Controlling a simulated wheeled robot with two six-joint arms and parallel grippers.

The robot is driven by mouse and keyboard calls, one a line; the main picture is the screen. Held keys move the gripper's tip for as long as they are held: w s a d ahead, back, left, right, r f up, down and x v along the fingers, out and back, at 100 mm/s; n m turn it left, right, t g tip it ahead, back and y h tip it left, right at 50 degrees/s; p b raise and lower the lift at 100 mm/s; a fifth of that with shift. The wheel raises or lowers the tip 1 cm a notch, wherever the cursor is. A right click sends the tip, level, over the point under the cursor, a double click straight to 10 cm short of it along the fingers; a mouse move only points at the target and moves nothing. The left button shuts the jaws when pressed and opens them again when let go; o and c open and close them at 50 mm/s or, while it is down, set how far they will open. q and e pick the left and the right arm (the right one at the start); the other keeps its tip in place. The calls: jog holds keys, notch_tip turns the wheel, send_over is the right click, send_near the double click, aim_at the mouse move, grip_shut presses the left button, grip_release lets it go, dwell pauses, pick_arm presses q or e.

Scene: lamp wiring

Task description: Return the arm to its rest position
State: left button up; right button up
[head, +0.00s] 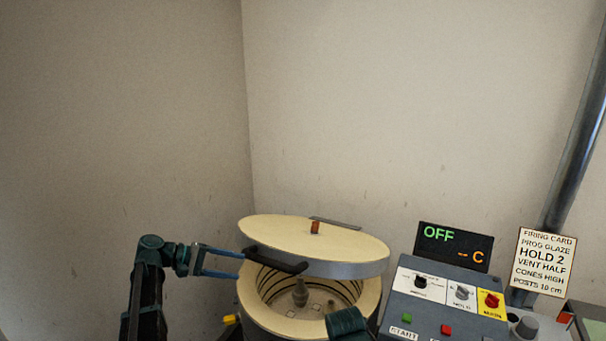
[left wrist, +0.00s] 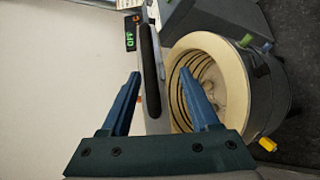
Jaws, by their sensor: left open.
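My left gripper (head: 240,266) is open at the left of the kiln, its two blue fingers pointing right toward the black handle (head: 275,262) of the lid. In the left wrist view the open left gripper (left wrist: 160,74) has the handle (left wrist: 150,65) lined up between its fingertips; I cannot tell whether it touches. The round cream lid (head: 310,240) is tilted, raised above the kiln body (head: 255,315). A dark teal part of mine shows at the bottom centre, but my right gripper is not in view.
Inside the kiln stands a small grey-brown piece (head: 300,293). A control panel (head: 450,300) with a display (head: 453,246) reading OFF stands to the right. A firing card (head: 545,262) and a grey pipe (head: 580,140) are beyond. The space above is clear.

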pick_arm(q)
jog(key=s+d+f+m+g+y+b, duration=0.1)
jog(key=s+d+f+m+g+y, duration=0.15)
jog(key=s+d+f, duration=0.5)
jog(key=s+d+f+m+g+y+b, duration=0.25)
jog(key=s+d+f, duration=0.2)
jog(key=d, duration=0.55)
jog(key=s+d+f+m+y, duration=0.1)
jog(key=s+f+m+y, duration=0.2)
jog(key=s, duration=0.3)
jog(key=s+d+f+m+y+b, duration=0.1)
jog(key=s+d+f+m+y, duration=0.1)
jog(key=s+y, duration=0.4)
jog(key=shift+d+f+m, duration=0.2)
jog(key=shift+f+m, duration=0.55)
jog(key=shift+m, duration=0.05)
